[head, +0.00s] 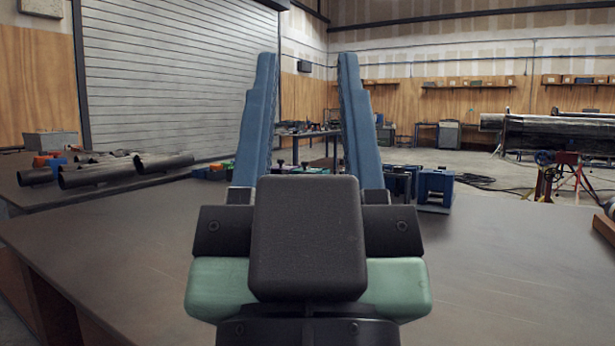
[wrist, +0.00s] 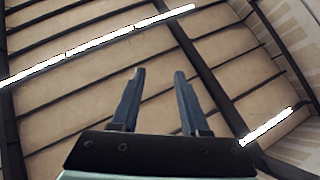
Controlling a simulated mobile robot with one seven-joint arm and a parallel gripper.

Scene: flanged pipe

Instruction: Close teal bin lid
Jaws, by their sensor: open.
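My gripper (head: 307,58) points up in the middle of the head view, its two blue fingers spread apart with nothing between them. In the wrist view my gripper (wrist: 159,72) is also open and empty, against the ceiling. I cannot make out a teal bin or its lid in either view. My gripper and wrist hide part of the table behind them.
A broad brown table (head: 110,235) fills the foreground, bare at left and right of my arm. Dark pipes (head: 125,170) lie at its left. Blue blocks (head: 435,188) stand at the back right. A red stand (head: 567,175) is farther right.

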